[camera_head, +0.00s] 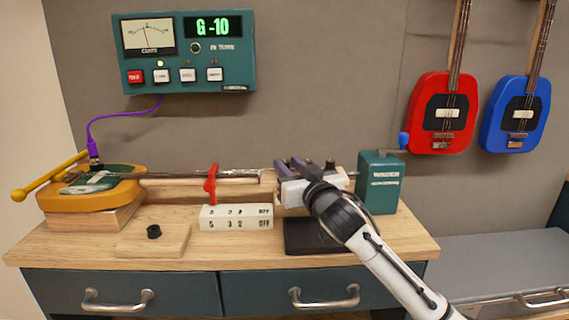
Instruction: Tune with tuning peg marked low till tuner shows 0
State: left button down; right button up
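The tuner (187,52) hangs on the wall and its green display (213,27) reads G -10. Its needle dial (148,36) has the needle near the middle. A yellow-orange instrument (92,195) lies on a wooden block, its neck (185,177) running right. My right gripper (290,165) is at the headstock end of the neck, over the pegs. A dark peg (330,165) shows just right of it. The gripper hides most of the headstock, so I cannot see a "low" marking or what is between the fingers. My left gripper is not in view.
A red clamp (211,184) stands on the neck above a white numbered block (236,217). A black mat (305,236) and a wooden board (150,241) lie in front. Two guitars hang right.

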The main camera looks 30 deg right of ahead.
jog(key=shift+x, duration=1)
jog(key=shift+w, duration=0.35)
grip_shut()
jog(key=shift+f+m+g+h+b, duration=0.1)
jog(key=shift+m+g+h+b, duration=0.35)
jog(key=shift+m+h, duration=0.7)
jog(key=shift+m+g+h+b, duration=0.3)
jog(key=shift+m+g+h, duration=0.05)
jog(key=shift+h, duration=0.5)
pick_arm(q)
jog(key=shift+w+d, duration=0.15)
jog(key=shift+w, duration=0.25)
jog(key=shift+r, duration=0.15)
pick_arm(e)
jog(key=shift+h, duration=0.3)
grip_release()
